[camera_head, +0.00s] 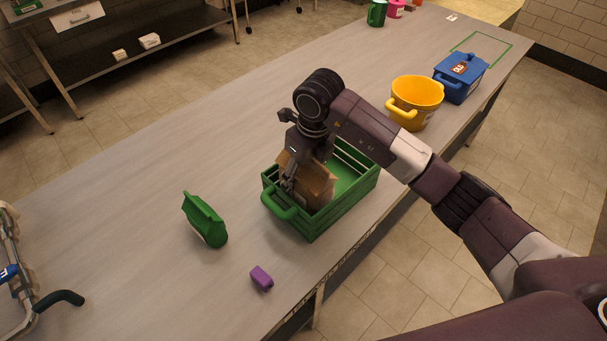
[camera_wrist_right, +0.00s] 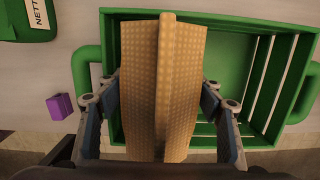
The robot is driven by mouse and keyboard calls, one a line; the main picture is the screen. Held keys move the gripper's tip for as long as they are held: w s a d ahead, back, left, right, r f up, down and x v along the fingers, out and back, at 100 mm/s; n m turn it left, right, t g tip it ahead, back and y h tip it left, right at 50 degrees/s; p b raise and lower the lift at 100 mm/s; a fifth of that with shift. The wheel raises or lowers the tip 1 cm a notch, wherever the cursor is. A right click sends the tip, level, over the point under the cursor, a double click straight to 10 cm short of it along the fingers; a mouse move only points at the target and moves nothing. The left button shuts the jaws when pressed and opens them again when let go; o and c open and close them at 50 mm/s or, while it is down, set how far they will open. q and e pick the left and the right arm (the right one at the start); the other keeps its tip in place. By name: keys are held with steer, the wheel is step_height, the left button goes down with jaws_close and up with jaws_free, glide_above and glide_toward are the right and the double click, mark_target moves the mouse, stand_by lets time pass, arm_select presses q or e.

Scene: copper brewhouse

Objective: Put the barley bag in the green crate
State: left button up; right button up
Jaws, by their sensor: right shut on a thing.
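The green crate (camera_head: 345,210) stands on the long grey table, with slatted walls and a handle at its near-left end. The barley bag (camera_head: 318,188) is a tan-brown bag at the crate's left part. My right gripper (camera_head: 290,180) comes down from above and is shut on the bag. In the right wrist view the bag (camera_wrist_right: 165,85) sits between both fingers (camera_wrist_right: 168,110), over the left part of the crate (camera_wrist_right: 262,85). Whether the bag touches the crate floor cannot be told. My left gripper is not in view.
A green bag (camera_head: 205,220) and a purple block (camera_head: 262,278) lie left of the crate. A yellow pot (camera_head: 415,100) and a blue lidded box (camera_head: 460,78) stand to the right. A green mug (camera_head: 377,13) is at the far end. The table left of the arm is mostly clear.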

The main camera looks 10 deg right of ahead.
steer(key=shift+f, duration=0.1)
steer(key=o, duration=1.7)
steer(key=shift+r+p, duration=0.45)
steer(key=shift+r, duration=0.1)
steer(key=r+b, duration=0.1)
steer(key=r, duration=0.2)
steer(key=s+r+b, duration=0.1)
steer(key=r, duration=0.3)
steer(key=r+b, duration=0.1)
steer(key=r, duration=0.2)
steer(key=shift+s+d+r, duration=0.15)
steer(key=shift+d+r, duration=0.2)
steer(key=shift+d, duration=0.05)
steer(key=shift+s+r, duration=0.15)
steer(key=shift+r, duration=0.45)
